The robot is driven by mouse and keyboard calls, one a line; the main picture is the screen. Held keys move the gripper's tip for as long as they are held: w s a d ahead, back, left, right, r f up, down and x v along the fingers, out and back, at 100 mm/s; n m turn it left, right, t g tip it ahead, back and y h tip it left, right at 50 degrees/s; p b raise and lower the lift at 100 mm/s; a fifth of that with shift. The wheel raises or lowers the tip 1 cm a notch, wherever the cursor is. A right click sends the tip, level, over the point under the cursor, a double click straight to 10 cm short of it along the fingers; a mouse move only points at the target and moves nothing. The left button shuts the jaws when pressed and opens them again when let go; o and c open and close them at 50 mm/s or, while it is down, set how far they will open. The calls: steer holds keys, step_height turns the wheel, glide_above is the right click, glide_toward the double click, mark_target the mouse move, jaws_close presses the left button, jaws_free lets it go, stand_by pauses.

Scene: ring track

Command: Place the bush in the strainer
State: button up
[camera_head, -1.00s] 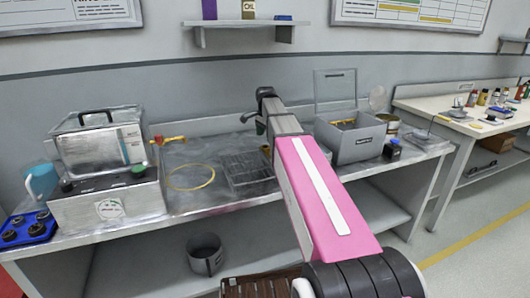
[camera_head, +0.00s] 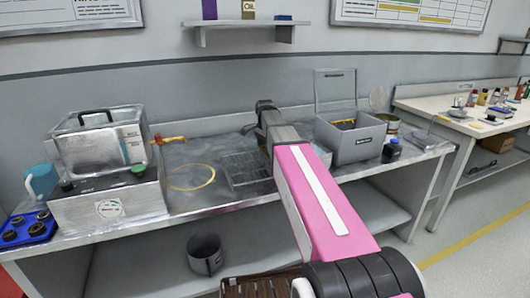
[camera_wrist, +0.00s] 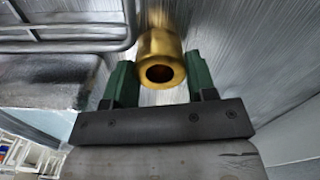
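The bush, a gold-coloured hollow cylinder (camera_wrist: 160,62), sits between my two green fingertips in the wrist view, its open end facing the camera. My gripper (camera_wrist: 162,82) is closed in on it, with a finger against each side. In the head view my arm hides the bush and fingertips. I take the wire-mesh basket (camera_head: 245,168) on the bench, just left of my gripper, as the strainer. Its wire rim (camera_wrist: 70,46) shows at the upper left of the wrist view, and the bush is to the right of it.
On the metal bench (camera_head: 180,207) stand a clear-walled tank unit (camera_head: 105,190), a gold ring (camera_head: 190,176) and a red-and-brass valve (camera_head: 170,139) at left. A grey open-lidded box (camera_head: 355,148) stands close to the right of my arm. A grey bin (camera_head: 205,258) is underneath.

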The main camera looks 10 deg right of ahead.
steer(key=shift+c, duration=0.8)
steer(key=shift+r, duration=0.15)
